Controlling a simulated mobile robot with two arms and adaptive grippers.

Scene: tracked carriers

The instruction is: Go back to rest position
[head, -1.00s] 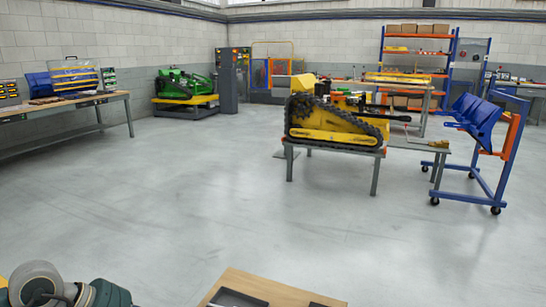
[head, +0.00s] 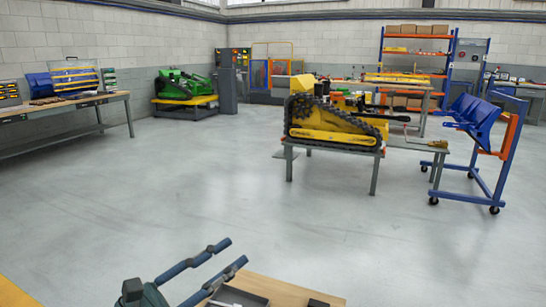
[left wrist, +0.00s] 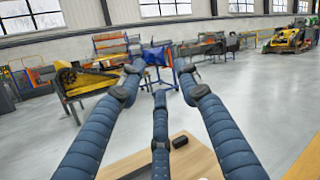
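My left gripper (head: 235,251) reaches in from the bottom of the head view, its blue fingers pointing up and right. The fingers are spread apart with nothing between them, over the far left corner of a wooden tabletop (head: 290,292). In the left wrist view the gripper (left wrist: 160,74) shows three padded fingers, open and empty, pointing out across the hall. The tabletop (left wrist: 200,158) lies below them. My right gripper is in neither view.
A small dark object (left wrist: 180,141) is on the tabletop. A yellow tracked carrier (head: 335,130) is on a grey stand, with a blue wheeled rack (head: 510,150) to its right. A workbench (head: 75,103) lines the left wall. The grey floor (head: 180,190) between is clear.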

